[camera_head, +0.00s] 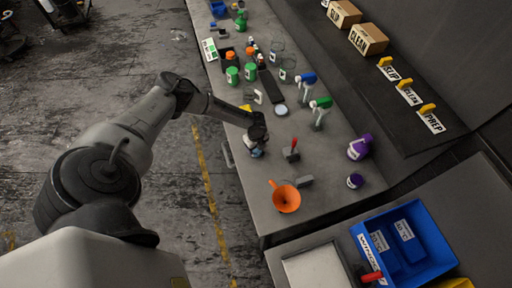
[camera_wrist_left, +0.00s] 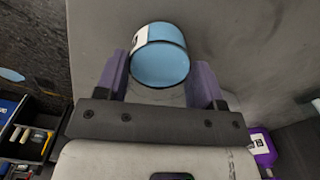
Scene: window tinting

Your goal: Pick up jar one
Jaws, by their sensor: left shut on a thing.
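A jar with a pale blue round top and a white label with a dark mark (camera_wrist_left: 160,58) is between the two fingers of my left gripper (camera_wrist_left: 158,84) in the left wrist view. My left gripper is shut on this jar. In the head view my left gripper (camera_head: 257,148) is over the left edge of the grey workbench (camera_head: 245,185), with the jar (camera_head: 255,153) partly hidden under it. I cannot tell whether the jar touches the bench. My right gripper is in neither view.
An orange funnel (camera_head: 286,198) and a red-handled tool (camera_head: 292,151) lie nearby. Purple-capped bottles (camera_head: 359,147) stand to the right. Spray bottles (camera_head: 319,109) and several green bottles (camera_head: 250,71) stand farther back. A blue bin (camera_head: 440,250) is at the lower right.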

